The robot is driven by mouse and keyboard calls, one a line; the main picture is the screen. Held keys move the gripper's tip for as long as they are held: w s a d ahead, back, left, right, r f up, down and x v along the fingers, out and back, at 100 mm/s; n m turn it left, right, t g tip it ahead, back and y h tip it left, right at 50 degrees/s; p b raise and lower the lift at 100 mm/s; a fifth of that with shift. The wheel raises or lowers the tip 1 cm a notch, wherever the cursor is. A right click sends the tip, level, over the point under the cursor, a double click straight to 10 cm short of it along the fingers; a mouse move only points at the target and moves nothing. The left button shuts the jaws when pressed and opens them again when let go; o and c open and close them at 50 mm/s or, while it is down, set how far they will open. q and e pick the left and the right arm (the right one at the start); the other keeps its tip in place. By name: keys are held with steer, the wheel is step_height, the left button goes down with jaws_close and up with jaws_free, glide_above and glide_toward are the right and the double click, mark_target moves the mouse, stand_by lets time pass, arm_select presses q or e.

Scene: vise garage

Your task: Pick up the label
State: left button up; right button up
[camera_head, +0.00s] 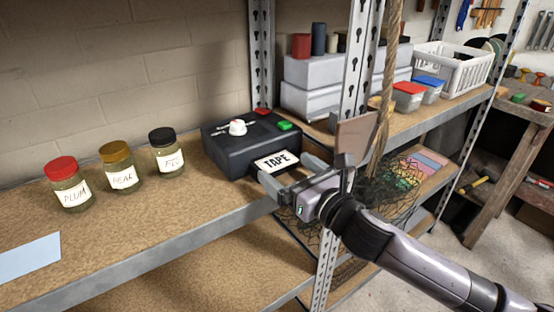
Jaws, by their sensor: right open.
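A white label (276,161) reading "TAPE" in black letters sits at the front edge of a black box (225,150) on the shelf. The box has a white knob and a green button on top. My right gripper (285,168) comes in from the right, with its two fingers apart. One finger is near the label's lower left and the other is to its right, both close to the label. I cannot tell whether either finger touches it. My left gripper is not in view.
A pale blue sheet (28,257) lies at the front left. A metal shelf post (358,60) and a hanging rope (388,75) stand behind my right arm.

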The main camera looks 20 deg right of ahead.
steer(key=c, duration=0.8)
steer(key=shift+c, duration=0.3)
steer(key=shift+r, duration=0.1)
